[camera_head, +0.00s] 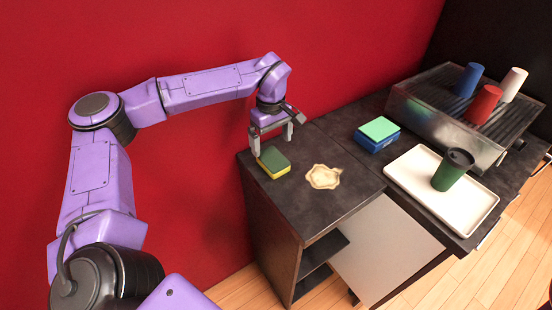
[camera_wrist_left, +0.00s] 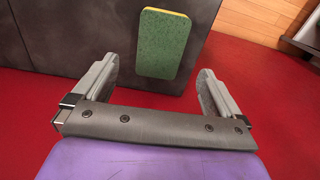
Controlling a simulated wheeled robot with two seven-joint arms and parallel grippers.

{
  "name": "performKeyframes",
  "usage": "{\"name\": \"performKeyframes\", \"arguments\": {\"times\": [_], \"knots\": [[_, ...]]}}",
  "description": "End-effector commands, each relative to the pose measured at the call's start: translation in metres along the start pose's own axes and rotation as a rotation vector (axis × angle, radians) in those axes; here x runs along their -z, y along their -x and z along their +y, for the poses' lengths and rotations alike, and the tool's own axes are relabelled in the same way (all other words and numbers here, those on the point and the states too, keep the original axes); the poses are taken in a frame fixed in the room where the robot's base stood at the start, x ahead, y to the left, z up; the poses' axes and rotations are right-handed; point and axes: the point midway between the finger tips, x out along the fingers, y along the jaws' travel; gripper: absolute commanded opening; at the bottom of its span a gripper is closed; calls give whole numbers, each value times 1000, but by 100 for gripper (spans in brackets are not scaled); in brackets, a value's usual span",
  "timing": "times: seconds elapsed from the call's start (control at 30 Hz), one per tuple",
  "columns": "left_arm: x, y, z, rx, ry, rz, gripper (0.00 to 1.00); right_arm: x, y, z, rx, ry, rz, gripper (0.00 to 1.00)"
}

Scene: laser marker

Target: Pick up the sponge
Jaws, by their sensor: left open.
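The sponge (camera_head: 274,162), green on top with a yellow underside, lies flat on the dark cabinet top near its left edge. In the left wrist view the sponge (camera_wrist_left: 163,44) shows its green face, ahead of the fingertips and roughly between their lines. My left gripper (camera_head: 271,144) is open and empty, above and just behind the sponge. Both fingers of the left gripper (camera_wrist_left: 157,72) are spread wide in the wrist view. I cannot tell from these frames whether a finger touches the sponge. My right gripper is not in view.
A beige spill (camera_head: 323,177) lies right of the sponge. Further right are a green-and-blue block (camera_head: 377,134), a white tray (camera_head: 408,178) with a green cup (camera_head: 452,170), and a metal machine (camera_head: 431,112) bearing blue, red and white cups. A red wall (camera_head: 200,40) stands behind.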

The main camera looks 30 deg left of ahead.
Motion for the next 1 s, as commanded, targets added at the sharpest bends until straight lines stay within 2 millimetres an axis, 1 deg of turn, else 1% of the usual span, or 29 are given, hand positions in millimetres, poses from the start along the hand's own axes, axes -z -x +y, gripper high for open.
{"name": "performKeyframes", "arguments": {"times": [0.03,0.17,0.33,0.43,0.53,0.7,0.77,0.8,0.87,0.9,1.0], "knots": [[-1,-7,2,3,-2,-1,99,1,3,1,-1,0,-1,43],[-1,-22,4,6,-3,-2,99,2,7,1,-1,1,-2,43],[-2,-49,3,8,-2,-3,99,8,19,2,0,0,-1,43],[0,-64,3,6,1,0,99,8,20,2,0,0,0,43],[0,-70,3,2,3,1,99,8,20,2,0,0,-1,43],[0,-70,3,2,3,2,99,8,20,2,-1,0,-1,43],[0,-70,3,2,3,2,79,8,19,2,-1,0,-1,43],[0,-70,3,2,3,2,66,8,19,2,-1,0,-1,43],[0,-70,3,2,3,2,47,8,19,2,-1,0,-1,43],[0,-70,3,2,3,2,43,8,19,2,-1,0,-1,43],[0,-71,3,3,2,2,40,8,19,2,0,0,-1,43]]}}
